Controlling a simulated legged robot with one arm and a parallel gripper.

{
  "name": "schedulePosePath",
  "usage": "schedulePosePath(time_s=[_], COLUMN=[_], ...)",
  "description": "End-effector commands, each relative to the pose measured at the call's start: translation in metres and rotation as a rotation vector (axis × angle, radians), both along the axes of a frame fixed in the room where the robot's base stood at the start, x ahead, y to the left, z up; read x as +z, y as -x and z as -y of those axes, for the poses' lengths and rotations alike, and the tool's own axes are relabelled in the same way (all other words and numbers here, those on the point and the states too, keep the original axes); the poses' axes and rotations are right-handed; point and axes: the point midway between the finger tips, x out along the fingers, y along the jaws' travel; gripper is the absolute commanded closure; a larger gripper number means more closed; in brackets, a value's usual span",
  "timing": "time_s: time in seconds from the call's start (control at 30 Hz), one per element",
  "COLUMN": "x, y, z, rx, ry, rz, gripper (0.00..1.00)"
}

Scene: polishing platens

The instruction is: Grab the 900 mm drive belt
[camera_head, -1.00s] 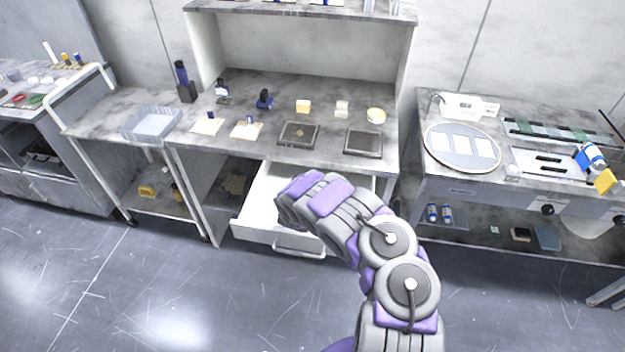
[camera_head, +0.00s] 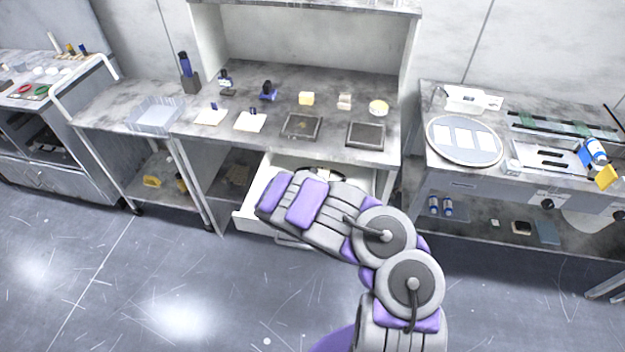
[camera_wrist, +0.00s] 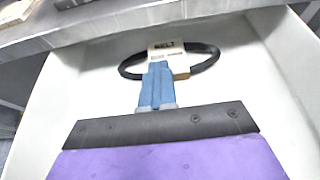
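A black belt loop (camera_wrist: 211,63) lies in the open white drawer (camera_wrist: 265,80), seen in the wrist view. A pale tag (camera_wrist: 181,60) reading "BELT" sits in the middle of the loop; no length is readable. My gripper (camera_wrist: 156,72) has blue fingers that reach over the tag's near left part, inside the loop's outline. The fingers look close together, but whether they are apart, or pinch the tag, is unclear. In the head view a dark bit of the belt (camera_head: 328,173) shows in the drawer (camera_head: 247,215) above my arm, which hides the gripper.
The workbench (camera_head: 345,98) overhangs the drawer's back, with dark square plates (camera_head: 302,125) near its front edge. A bench with a round platen (camera_head: 436,147) stands right. A cart with a clear tray (camera_head: 155,115) stands left. The floor in front is clear.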

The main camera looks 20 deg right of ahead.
Motion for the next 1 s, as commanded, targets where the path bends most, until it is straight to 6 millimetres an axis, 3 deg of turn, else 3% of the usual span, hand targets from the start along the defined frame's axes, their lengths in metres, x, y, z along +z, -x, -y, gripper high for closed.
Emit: schedulePosePath(time_s=[0.1, 0.9, 1.0], x=[0.0000, 0.0000, 0.0000], y=[0.0000, -0.0002, -0.0002], z=[-0.0002, -0.0005, -0.0005], rx=[0.000, 0.000, 0.000], ry=[0.000, 0.000, 0.000], rz=[0.000, 0.000, 0.000], gripper=[0.99, 0.23, 0.20])
